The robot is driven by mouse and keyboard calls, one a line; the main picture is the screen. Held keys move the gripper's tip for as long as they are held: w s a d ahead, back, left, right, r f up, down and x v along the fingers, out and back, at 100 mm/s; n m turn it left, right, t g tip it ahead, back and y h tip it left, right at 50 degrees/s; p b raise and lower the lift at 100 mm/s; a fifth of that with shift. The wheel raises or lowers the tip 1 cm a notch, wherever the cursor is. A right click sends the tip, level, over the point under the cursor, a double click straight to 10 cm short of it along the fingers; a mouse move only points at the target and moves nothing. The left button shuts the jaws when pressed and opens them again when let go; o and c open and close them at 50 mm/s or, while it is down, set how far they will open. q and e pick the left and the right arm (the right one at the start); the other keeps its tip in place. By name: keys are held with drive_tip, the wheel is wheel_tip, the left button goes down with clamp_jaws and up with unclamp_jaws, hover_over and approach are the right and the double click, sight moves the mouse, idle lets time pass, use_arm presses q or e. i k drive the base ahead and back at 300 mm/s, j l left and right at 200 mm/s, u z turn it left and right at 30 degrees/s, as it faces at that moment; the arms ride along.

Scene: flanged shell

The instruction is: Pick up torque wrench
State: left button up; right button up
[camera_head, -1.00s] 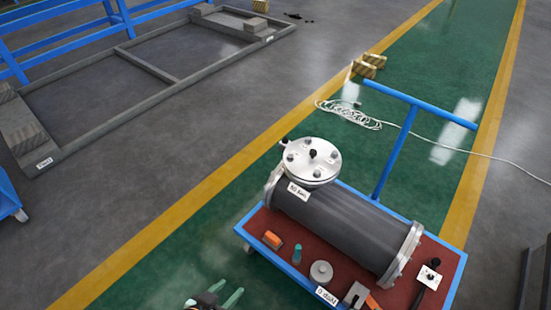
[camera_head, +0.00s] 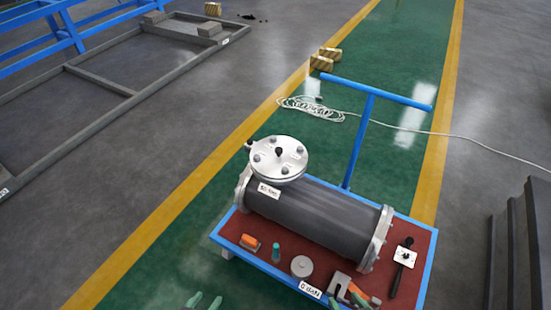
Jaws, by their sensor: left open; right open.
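A black-handled tool (camera_head: 397,281), which looks like the torque wrench, lies at the right end of the red-topped cart (camera_head: 232,226). Its upper end meets a small white plate with a black knob (camera_head: 404,255). My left gripper (camera_head: 204,301) shows only its green fingertips at the bottom edge, left of the cart, open and empty. My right gripper (camera_head: 346,301) seems to show as green fingertips at the cart's front edge, left of the tool and apart from it. It is open; most of it is out of frame.
A dark flanged cylinder (camera_head: 315,218) with a round bolted cover (camera_head: 278,158) fills the cart's middle. An orange block (camera_head: 249,241), a teal bottle (camera_head: 276,252) and a grey round part (camera_head: 301,266) stand in front. The blue push handle (camera_head: 358,140) rises behind.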

sight(409, 241)
drive_tip(key=j+z, duration=0.1)
drive_tip(key=z, duration=0.2)
drive_tip(key=k+j+z, duration=0.1)
drive_tip(key=z, duration=0.25)
drive_tip(key=i+l+z, duration=0.15)
drive_tip(key=z, duration=0.7)
